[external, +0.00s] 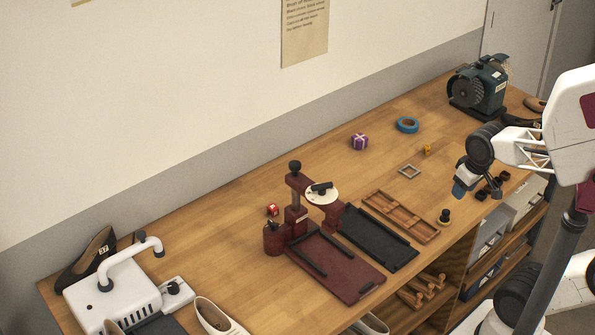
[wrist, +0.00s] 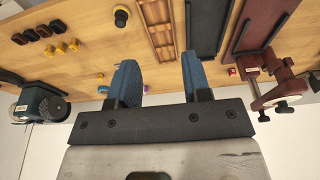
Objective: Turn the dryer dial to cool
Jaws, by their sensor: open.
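The dryer (external: 112,293) is a white machine with a bent white pipe at the near left end of the bench in the external view. A black dial (external: 174,288) sits on the small white box at its right side; its setting is too small to read. My gripper (external: 459,190) is far to the right of it, over the bench's front edge. The blue fingers of my gripper (wrist: 158,78) are apart with nothing between them in the wrist view. The dryer and dial do not show in the wrist view.
A dark red press (external: 335,268) stands between my gripper and the dryer, beside a black tray (external: 378,240) and a wooden tray (external: 402,221). A bench grinder (external: 478,88) is at the far right. A cream shoe (external: 218,318) lies near the dial.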

